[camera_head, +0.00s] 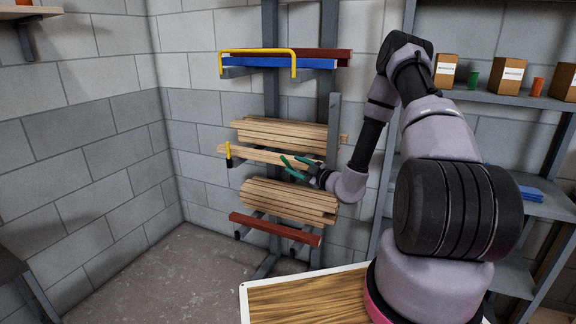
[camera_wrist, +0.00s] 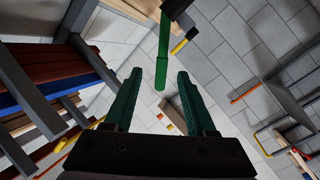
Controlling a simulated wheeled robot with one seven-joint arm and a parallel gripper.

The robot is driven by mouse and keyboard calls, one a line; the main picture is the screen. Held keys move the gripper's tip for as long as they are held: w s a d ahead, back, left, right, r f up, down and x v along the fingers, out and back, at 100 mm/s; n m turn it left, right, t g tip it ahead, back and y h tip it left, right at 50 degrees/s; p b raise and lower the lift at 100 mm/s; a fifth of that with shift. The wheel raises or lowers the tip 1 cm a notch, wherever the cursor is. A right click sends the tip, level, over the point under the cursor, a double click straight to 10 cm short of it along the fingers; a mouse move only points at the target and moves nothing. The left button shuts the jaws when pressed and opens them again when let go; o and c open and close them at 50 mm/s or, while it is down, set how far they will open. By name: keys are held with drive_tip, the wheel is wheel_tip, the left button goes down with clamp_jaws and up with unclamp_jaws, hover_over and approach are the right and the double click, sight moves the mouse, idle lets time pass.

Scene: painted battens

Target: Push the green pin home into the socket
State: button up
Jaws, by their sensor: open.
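The green pin (camera_wrist: 162,62) shows in the wrist view as a slim bright rod. One end meets a dark socket (camera_wrist: 176,7) at the top edge. Its free end lies between my fingers in the picture. How deep the pin sits is not clear. My gripper (camera_wrist: 159,73) is open, with a teal finger on each side of the pin and a visible gap on both sides. In the head view my gripper (camera_head: 290,167) is at the rack's middle level, in front of the pale battens. I cannot clearly tell the pin from the fingers there.
A yellow pin (camera_head: 228,150) stands at the left rack arm. Pale battens (camera_head: 285,135) lie above and below my gripper. Red and blue battens (camera_head: 275,62) with a yellow tube lie on top, a dark red batten (camera_head: 275,229) lower. Shelves with boxes (camera_head: 508,76) stand right.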

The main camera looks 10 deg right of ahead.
sight(287, 162)
drive_tip(key=x, duration=0.5)
drive_tip(key=shift+a, duration=0.1)
clamp_jaws()
